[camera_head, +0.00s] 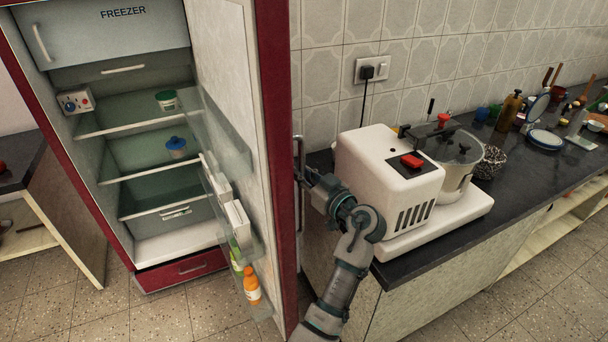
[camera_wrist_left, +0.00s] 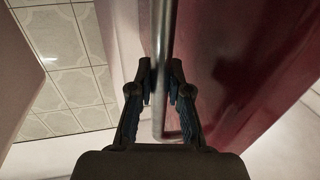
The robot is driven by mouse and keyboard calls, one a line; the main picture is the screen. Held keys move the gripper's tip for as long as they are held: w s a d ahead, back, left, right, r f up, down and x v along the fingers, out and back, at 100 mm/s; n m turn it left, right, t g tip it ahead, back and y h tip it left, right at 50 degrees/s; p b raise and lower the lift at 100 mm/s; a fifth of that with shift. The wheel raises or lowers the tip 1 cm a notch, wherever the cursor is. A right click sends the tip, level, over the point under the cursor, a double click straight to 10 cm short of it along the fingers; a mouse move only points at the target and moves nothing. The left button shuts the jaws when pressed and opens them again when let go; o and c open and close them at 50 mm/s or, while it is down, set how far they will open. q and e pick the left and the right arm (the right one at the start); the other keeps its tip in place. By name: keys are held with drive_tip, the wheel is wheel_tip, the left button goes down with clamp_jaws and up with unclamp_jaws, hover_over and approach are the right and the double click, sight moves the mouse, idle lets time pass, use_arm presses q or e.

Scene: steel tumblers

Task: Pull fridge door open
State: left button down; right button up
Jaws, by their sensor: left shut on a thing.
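The fridge (camera_head: 62,128) stands at the left with its interior exposed. Its red-edged door (camera_head: 276,150) is swung wide open, with the inner side and door shelves facing left. The vertical metal door handle (camera_head: 299,200) is on the door's outer side, partly hidden by the door edge. My left gripper (camera_head: 304,174) is at the handle, beyond the door edge. In the left wrist view my gripper (camera_wrist_left: 160,84) is shut around the handle bar (camera_wrist_left: 158,35), one finger on each side, beside the red door face (camera_wrist_left: 240,60). My right gripper is out of view.
A white food processor (camera_head: 390,175) stands on the dark counter (camera_head: 530,185) just right of my left arm. Bottles, plates and other kitchenware sit farther along it. Door shelves hold an orange bottle (camera_head: 251,285). Tiled floor (camera_head: 170,310) is clear before the fridge.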

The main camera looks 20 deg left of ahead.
use_arm(q)
drive_tip(key=shift+f, duration=0.15)
drive_tip(key=c, duration=1.1)
unclamp_jaws()
